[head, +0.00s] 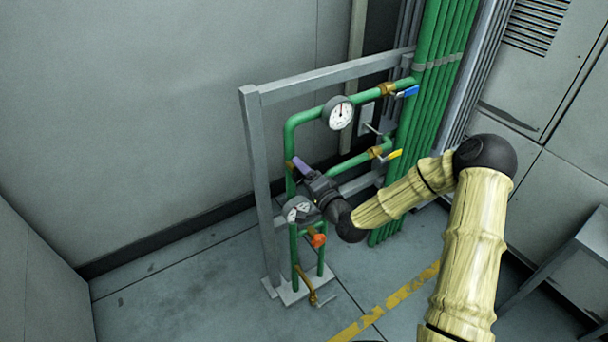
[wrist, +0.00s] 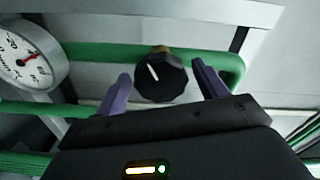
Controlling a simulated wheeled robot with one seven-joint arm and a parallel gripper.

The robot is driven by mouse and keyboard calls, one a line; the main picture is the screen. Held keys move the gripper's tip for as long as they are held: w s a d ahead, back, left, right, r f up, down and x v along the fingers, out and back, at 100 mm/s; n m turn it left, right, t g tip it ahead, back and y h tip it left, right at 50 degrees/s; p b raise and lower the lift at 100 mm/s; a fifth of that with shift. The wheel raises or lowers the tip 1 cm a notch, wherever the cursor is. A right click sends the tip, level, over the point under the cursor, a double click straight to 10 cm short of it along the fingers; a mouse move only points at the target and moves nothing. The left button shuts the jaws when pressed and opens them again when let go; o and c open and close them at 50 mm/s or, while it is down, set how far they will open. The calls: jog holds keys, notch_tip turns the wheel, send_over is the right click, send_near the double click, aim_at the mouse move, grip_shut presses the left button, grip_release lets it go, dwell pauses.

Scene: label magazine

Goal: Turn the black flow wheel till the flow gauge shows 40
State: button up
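The black flow wheel (wrist: 161,78) shows in the wrist view on a green pipe, with a brass part behind it and a white mark tilted slightly left. My gripper (wrist: 162,72) is open, its two purple fingers on either side of the wheel with small gaps. In the head view my gripper (head: 302,167) is at the left pipe of the frame, and the wheel is hidden.
A white gauge (head: 340,113) sits on the upper green pipe and another gauge (head: 298,209) lower down. Blue (head: 407,92) and yellow (head: 391,156) lever handles and an orange knob (head: 318,240) are nearby. A grey frame (head: 262,180) surrounds the pipes. The floor at left is clear.

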jog(key=shift+s, duration=0.1)
jog(key=p+v, duration=0.7)
jog(key=v, duration=1)
jog(key=shift+d, duration=0.2)
